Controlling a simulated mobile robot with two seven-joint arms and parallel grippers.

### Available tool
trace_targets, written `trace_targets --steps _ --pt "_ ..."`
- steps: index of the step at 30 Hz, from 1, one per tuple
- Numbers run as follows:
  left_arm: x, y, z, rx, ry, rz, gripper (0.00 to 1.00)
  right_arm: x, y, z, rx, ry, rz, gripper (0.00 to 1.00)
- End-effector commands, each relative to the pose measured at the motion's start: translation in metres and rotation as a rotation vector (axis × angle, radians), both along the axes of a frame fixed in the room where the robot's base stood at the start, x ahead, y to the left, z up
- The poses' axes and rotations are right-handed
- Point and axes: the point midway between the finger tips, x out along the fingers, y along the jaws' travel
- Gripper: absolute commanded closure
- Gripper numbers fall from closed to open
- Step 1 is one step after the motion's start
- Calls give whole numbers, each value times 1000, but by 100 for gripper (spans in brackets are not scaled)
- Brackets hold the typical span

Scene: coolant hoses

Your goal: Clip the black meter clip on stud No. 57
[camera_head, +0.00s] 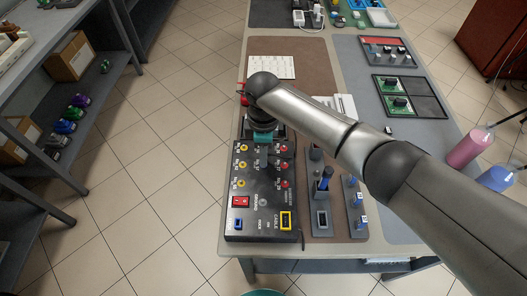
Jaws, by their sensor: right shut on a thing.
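A black panel box (256,218) lies on the near left part of the bench. It has yellow studs (241,167) in a left column and red studs (284,168) in a right column. The stud labels are too small to read surely, so I cannot tell which is No. 57. My right gripper (263,146) points down over the far part of the box, between the columns. It is shut on a small dark thing (263,160), likely the black meter clip. I cannot tell whether this touches a stud. My left gripper is out of view.
Right of the box stand a grey holder with a blue-topped piece (325,180) and a row of blue pieces (358,198). A white keyboard-like tray (271,67) lies behind. Pink (468,148) and blue (496,178) bottles stand at right. Shelves line the left.

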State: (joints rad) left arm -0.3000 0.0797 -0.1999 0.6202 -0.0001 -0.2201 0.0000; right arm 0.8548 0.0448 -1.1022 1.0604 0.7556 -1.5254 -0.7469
Motion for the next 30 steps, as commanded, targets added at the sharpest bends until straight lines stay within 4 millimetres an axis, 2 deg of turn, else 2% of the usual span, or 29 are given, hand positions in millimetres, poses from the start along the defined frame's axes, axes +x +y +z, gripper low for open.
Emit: trace_targets --steps 2,3,12,17,23,30 --pt "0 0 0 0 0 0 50 0 0 -1 0 0 0 100" --pt "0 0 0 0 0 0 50 0 0 -1 0 1 0 74" --pt "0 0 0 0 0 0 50 0 0 -1 0 1 0 41" --pt "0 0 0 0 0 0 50 0 0 -1 0 1 0 41" --pt "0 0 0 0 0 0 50 0 0 -1 0 1 0 21" --pt "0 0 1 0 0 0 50 0 0 0 0 1 0 21"
